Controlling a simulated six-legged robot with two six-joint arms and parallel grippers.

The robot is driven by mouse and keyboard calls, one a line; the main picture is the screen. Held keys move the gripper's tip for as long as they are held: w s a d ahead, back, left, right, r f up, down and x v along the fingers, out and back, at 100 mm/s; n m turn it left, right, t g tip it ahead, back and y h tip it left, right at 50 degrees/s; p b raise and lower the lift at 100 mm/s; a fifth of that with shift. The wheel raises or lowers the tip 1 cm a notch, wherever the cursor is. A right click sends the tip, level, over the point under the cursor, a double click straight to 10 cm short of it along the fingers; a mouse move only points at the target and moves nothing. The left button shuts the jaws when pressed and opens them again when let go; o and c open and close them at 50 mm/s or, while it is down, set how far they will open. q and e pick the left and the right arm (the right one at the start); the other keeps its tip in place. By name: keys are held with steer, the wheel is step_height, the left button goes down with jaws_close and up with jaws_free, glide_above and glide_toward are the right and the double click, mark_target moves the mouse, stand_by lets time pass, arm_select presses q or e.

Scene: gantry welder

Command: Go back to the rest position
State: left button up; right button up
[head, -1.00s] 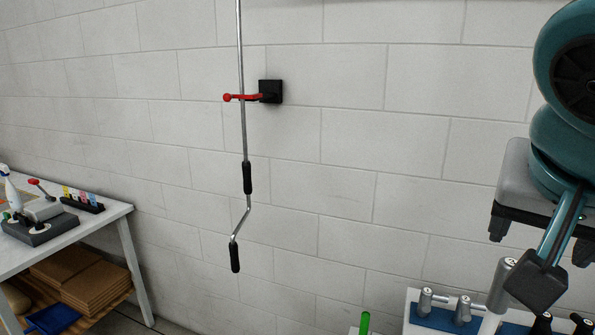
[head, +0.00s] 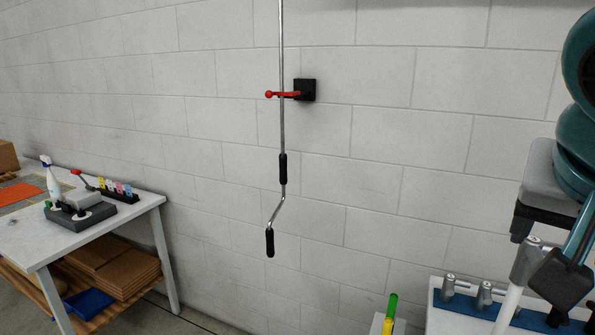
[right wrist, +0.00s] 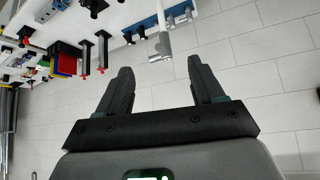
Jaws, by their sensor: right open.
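My right gripper (right wrist: 157,85) is open and empty in the right wrist view. Its two dark fingers stand wide apart in front of the pale block wall, with nothing between them. In the head view, part of my right arm shows at the right edge, but its fingertips cannot be made out clearly. My left gripper is not in view.
A metal crank rod (head: 283,130) with black grips hangs by the wall at a red lever (head: 282,94). A white table (head: 110,222) with a control box stands at left. A tool-laden white bench (head: 440,318) is at lower right.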

steer(key=w+a+f+n+y, duration=0.1)
steer(key=w+a+f+n, duration=0.2)
steer(key=w+a+f, duration=0.3)
steer(key=w+a+f+n, duration=0.3)
steer(key=w+a+f, duration=0.1)
steer(key=w+f, duration=0.35)
steer(key=w+a+f+n+g+y, duration=0.1)
steer(key=a+f+n+g+y, duration=0.15)
steer(key=f, duration=1.15)
steer(key=w+a+f+n+g+y, duration=0.1)
steer(key=a+f+n+y, duration=0.15)
steer(key=f, duration=1.05)
steer(key=s+f+m+y, duration=0.1)
steer(key=s+f+m, duration=0.1)
steer(key=s+f, duration=0.8)
steer(key=s+f+m+g+y, duration=0.1)
steer(key=s+f+y, duration=0.1)
steer(key=s+f, duration=0.8)
step_height(320, 180, down, 7)
steer(key=shift+s+a+f+m+y, duration=0.1)
steer(key=shift+s+a+m+y, duration=0.2)
steer(key=shift+s+m, duration=0.1)
steer(key=shift+g, duration=0.25)
